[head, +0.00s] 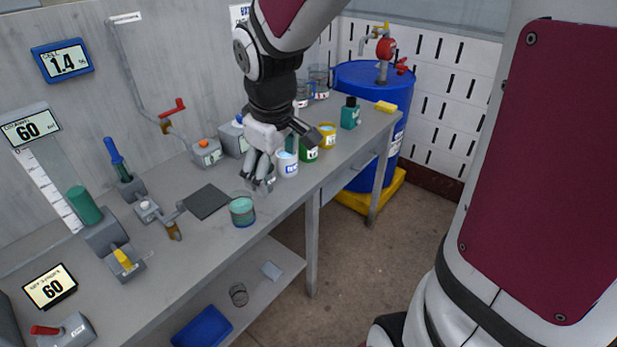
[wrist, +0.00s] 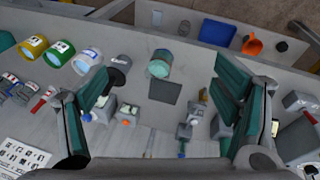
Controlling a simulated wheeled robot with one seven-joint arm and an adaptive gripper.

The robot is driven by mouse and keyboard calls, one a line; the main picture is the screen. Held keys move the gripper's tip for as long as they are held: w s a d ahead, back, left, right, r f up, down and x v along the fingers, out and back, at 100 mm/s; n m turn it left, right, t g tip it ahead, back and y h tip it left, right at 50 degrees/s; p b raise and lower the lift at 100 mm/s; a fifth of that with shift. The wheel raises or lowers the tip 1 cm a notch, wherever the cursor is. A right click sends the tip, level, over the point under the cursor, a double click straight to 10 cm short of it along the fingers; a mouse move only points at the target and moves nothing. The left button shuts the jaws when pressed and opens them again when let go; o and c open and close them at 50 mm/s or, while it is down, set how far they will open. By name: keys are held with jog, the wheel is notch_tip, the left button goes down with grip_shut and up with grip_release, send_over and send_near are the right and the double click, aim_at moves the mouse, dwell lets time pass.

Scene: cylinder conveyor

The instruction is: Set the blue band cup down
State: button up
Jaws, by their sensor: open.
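The blue band cup (head: 288,164) stands upright on the bench, pale blue inside with a white label. It also shows in the wrist view (wrist: 87,61), left of centre. My gripper (head: 284,160) is open with its fingers spread above the bench. The blue band cup is beyond the left finger there, not held. A clear cup with teal contents (head: 242,212) stands near the bench's front edge, and a dark square pad (head: 206,201) lies beside it.
A green cup (head: 309,152) and a yellow cup (head: 327,136) stand in a row behind the blue band cup. A teal bottle (head: 349,114) and a yellow block (head: 386,107) are farther back. Grey fixtures (head: 205,154) line the wall side. A blue drum (head: 362,82) stands beyond the bench.

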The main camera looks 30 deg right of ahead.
jog(key=s+a+r+m+t, duration=0.1)
jog(key=s+r, duration=0.3)
jog(key=s, duration=0.4)
jog(key=s+a+r+m+t+y, duration=0.1)
jog(key=s+r+m, duration=0.3)
jog(key=s, duration=0.5)
jog(key=shift+a+r, duration=0.55)
jog(key=shift+r, duration=0.1)
